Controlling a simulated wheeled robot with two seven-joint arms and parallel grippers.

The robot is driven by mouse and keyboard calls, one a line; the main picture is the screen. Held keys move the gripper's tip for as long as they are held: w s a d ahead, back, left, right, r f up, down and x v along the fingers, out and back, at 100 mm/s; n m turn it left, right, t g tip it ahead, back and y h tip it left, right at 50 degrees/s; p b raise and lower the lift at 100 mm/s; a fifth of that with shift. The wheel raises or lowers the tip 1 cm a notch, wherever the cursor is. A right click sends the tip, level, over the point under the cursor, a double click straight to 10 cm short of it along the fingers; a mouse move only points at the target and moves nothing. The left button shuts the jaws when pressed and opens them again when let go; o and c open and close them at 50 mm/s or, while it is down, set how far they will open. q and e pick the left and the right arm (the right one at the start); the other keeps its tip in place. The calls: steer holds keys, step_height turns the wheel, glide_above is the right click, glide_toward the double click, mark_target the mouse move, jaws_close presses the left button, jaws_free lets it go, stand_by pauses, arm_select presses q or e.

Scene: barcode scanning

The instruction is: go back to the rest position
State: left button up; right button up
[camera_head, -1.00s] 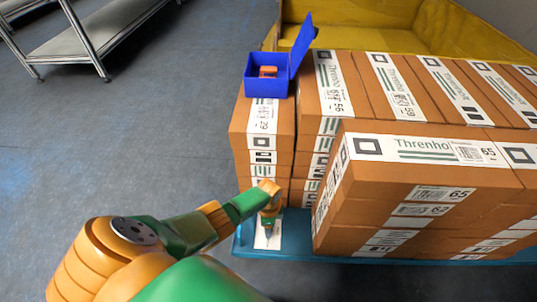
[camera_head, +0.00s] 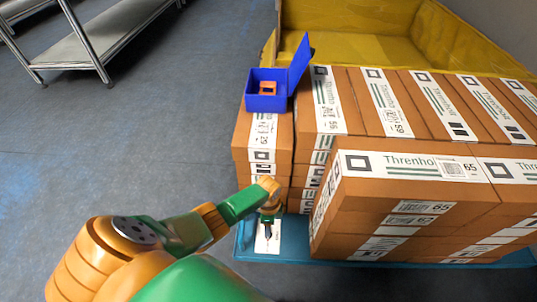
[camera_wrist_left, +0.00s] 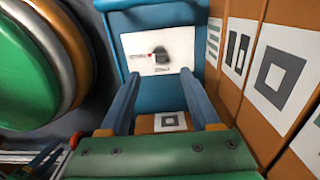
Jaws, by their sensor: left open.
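My left arm comes in from the lower left in the head view. Its left gripper (camera_head: 268,226) hangs at the near left corner of the blue pallet (camera_head: 345,258), in front of the left stack of boxes. In the left wrist view the two fingers of the left gripper (camera_wrist_left: 160,78) are apart, with nothing between them. Beyond the fingertips is a white card (camera_wrist_left: 157,42) with a dark shape on it, on the blue surface. The card also shows in the head view (camera_head: 262,247), partly covered by the gripper. My right gripper is not in view.
Brown labelled boxes (camera_head: 400,215) are stacked on the pallet, close to the gripper's right. An open blue bin (camera_head: 262,103) with an orange item (camera_head: 268,88) stands on the left stack. A yellow container (camera_head: 400,40) is behind. Clear floor (camera_head: 130,150) lies left; a metal table (camera_head: 90,45) stands at the back left.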

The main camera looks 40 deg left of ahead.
arm_select(q)
steer(key=shift+r, duration=0.2)
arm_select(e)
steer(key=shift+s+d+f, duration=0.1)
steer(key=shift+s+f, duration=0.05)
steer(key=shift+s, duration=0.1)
